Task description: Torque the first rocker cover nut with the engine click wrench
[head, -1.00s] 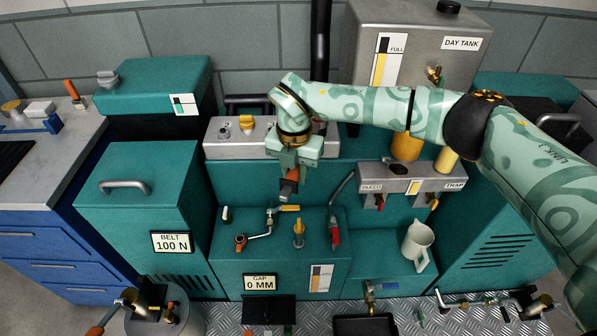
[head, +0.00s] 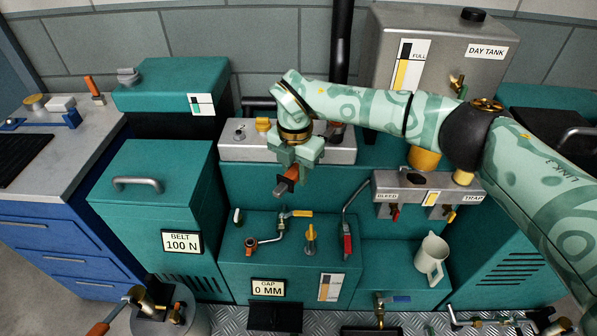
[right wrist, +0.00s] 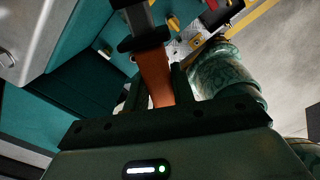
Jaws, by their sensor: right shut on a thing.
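My right gripper (head: 296,152) hangs in front of the grey rocker cover (head: 342,155). It is shut on a wrench with an orange-brown handle (head: 288,178), which juts out below the fingers towards the camera, clear of the engine front. In the right wrist view the gripper (right wrist: 156,92) grips the handle (right wrist: 155,72); a black collar and grey shaft extend beyond it. A small nut (head: 240,134) shows on the left of the cover top, beside a yellow cap (head: 263,124). The gripper and arm hide the cover's middle. My left gripper is not in view.
A crank handle (head: 265,240), a yellow-topped lever (head: 311,238) and a red-handled lever (head: 347,242) stand below the gripper. The BLEED/TRAP filter block (head: 412,190) and white jug (head: 431,257) are to the right. A blue workbench (head: 60,235) is at far left.

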